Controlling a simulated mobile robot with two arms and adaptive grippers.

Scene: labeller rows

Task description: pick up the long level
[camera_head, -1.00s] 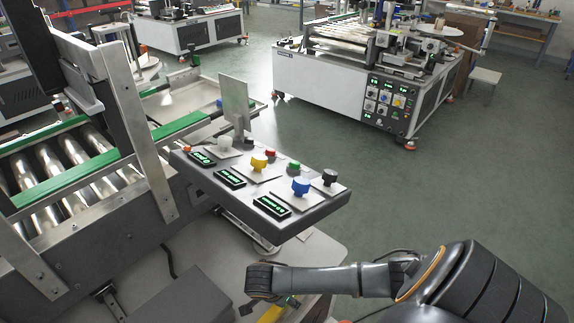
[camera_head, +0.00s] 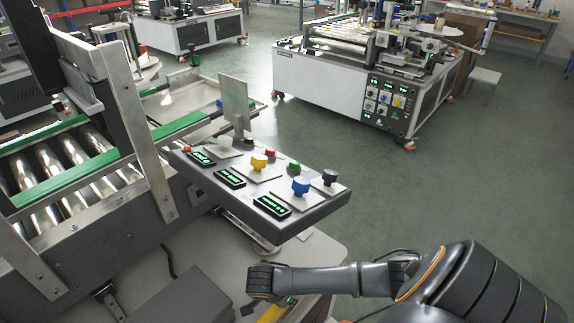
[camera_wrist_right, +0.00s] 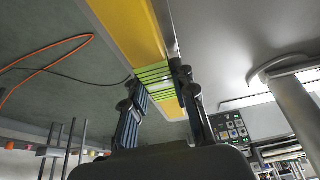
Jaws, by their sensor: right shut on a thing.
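The long level is a yellow bar (camera_wrist_right: 132,25) with a grey metal edge in the right wrist view. In the head view only a short yellow piece of it (camera_head: 271,314) shows at the bottom edge, beside the machine's table. My left gripper is not in view.
A control panel (camera_head: 262,188) with coloured knobs juts out just above my right wrist. The light machine table (camera_head: 205,248) lies to the left. An orange cable (camera_wrist_right: 48,66) hangs in the wrist view. Green floor (camera_head: 420,190) is open on the right.

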